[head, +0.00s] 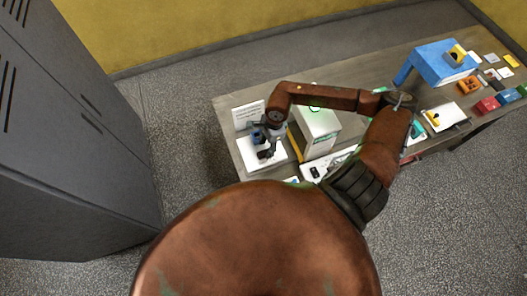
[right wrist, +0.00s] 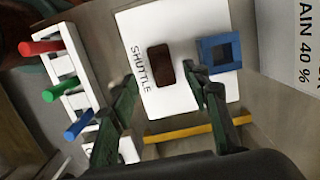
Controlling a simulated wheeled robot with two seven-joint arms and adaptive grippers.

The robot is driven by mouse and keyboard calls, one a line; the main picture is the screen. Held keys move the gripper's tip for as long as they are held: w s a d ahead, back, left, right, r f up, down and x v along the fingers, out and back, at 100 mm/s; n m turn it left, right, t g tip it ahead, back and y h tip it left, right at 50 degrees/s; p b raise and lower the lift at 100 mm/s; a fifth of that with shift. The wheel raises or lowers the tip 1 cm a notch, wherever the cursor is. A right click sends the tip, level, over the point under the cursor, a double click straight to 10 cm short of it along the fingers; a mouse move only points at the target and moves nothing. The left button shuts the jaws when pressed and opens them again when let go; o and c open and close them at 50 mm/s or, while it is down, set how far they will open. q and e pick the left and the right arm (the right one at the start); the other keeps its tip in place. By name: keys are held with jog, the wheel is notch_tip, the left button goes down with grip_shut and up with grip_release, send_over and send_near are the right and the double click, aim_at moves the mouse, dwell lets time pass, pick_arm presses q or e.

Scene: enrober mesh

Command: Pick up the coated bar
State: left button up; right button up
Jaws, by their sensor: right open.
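A dark brown bar (right wrist: 160,65) lies flat on a white plate (right wrist: 190,103) marked SHUTTLE in the right wrist view. A blue square frame (right wrist: 232,66) sits on the same plate to the right of the bar. My right gripper (right wrist: 160,77) is open, its green-black fingers apart to either side of the bar's near end in the picture. I cannot tell whether they touch it. In the head view my right gripper (head: 267,152) is over the white plate (head: 247,163) at the table's left end, and the bar cannot be made out there. My left gripper is not in view.
A tall white box (head: 320,135) stands right of the plate, with a yellow strip (right wrist: 197,128) between. A white rack (right wrist: 85,75) with red, green and blue pegs shows in the wrist view. A blue stand (head: 440,65) is farther right.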

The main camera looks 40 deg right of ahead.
aim_at(264, 153)
jog(key=shift+w+a+f+p, duration=0.15)
jog(key=shift+f+p, duration=0.15)
jog(key=shift+f, duration=0.75)
jog(key=shift+w+a+f+p, duration=0.1)
jog(key=shift+f+p, duration=0.2)
jog(key=shift+f, duration=0.75)
jog(key=shift+c, duration=0.2)
jog(key=c, duration=0.9)
jog(key=shift+r, duration=0.1)
